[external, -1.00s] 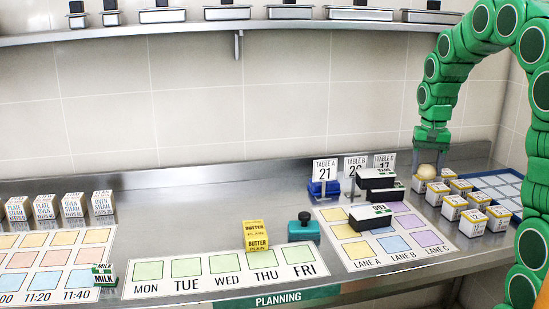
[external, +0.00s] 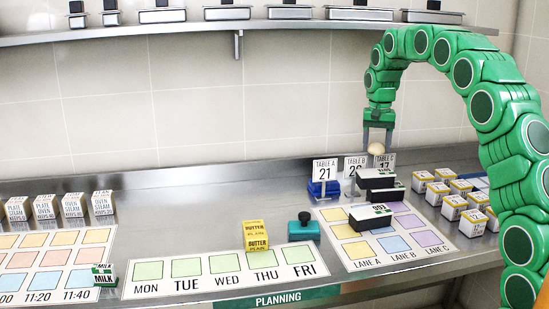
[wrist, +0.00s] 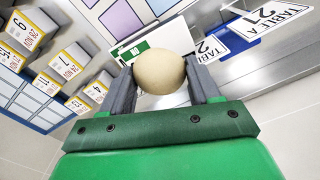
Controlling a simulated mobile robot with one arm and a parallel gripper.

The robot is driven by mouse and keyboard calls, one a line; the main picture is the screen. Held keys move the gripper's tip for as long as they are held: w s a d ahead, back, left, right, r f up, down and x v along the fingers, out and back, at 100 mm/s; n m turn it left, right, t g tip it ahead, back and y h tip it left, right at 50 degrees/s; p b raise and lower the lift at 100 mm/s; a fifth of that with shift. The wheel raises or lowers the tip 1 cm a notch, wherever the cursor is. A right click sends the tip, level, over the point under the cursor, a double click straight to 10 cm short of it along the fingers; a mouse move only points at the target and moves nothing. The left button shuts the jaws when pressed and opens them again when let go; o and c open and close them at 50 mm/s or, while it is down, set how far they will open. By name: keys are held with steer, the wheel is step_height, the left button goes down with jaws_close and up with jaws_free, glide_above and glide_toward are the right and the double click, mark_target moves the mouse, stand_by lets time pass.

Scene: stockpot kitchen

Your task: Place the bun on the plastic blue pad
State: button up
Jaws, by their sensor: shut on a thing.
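My gripper (external: 378,137) is shut on a round, pale tan bun (external: 376,148). It holds the bun in the air above the table cards at the back of the counter. In the wrist view the bun (wrist: 160,70) sits between the two grey fingers. The lane mat (external: 350,264) lies on the counter in front, with yellow, blue and purple squares. One blue square (external: 393,244) shows clearly in the LANE B column. I cannot tell which blue surface is the plastic blue pad.
Table cards (external: 325,169) stand below the bun. Several numbered boxes (external: 452,207) and a blue-edged grid tray (wrist: 40,122) lie to the right.

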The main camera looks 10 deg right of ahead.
steer(key=w+a+f, duration=0.3)
steer(key=w+a, duration=0.7)
steer(key=shift+f, duration=4.9)
steer(key=shift+f, duration=0.1)
steer(key=o, duration=1)
steer(key=shift+o, duration=0.2)
step_height(320, 180, up, 12)
steer(key=shift+r, duration=0.2)
